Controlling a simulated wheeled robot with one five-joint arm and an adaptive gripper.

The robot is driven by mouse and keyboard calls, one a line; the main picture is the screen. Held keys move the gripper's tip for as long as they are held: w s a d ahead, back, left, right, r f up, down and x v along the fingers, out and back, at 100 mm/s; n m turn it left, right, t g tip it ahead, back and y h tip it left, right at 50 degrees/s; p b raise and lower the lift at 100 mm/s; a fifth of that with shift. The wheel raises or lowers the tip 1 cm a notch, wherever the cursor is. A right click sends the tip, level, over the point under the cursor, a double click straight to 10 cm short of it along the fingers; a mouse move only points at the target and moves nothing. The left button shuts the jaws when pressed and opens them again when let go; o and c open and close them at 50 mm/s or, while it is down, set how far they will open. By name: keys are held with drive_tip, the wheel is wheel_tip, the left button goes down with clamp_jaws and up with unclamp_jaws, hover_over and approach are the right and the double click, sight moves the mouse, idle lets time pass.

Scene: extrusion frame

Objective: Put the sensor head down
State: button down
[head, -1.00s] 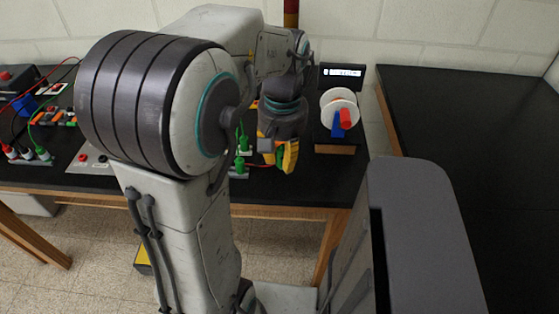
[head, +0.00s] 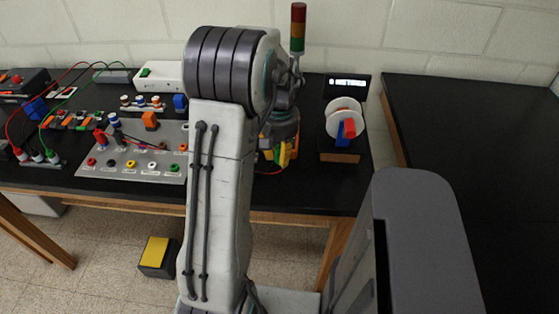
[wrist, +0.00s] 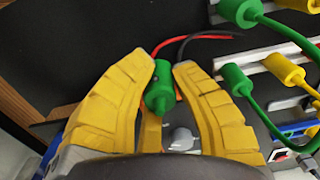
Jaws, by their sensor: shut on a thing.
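My gripper (head: 285,156) is over the black bench near its right end, left of the white spool. In the wrist view its two yellow fingers (wrist: 163,64) are closed around a green barrel-shaped piece (wrist: 160,92), which I take to be the sensor head. A rounded grey part (wrist: 181,139) shows below it between the fingers. A red lead and a black lead (wrist: 205,37) run off to the right from near the fingertips. In the head view the held piece is hidden by my arm and fingers. I cannot tell whether it touches the bench.
A white spool (head: 345,117) with red and blue parts stands right of my gripper, a small display (head: 347,83) behind it. A red-amber-green light tower (head: 298,28) rises behind my arm. Green plugs (wrist: 237,80) and a yellow plug (wrist: 285,68) sit close on the right.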

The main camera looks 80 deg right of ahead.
drive_tip(key=shift+f, duration=1.35)
drive_tip(key=shift+f, duration=0.1)
drive_tip(key=shift+f+b, duration=0.35)
drive_tip(key=shift+b, duration=0.05)
drive_tip(key=shift+f, duration=0.15)
drive_tip(key=c, duration=1.2)
unclamp_jaws()
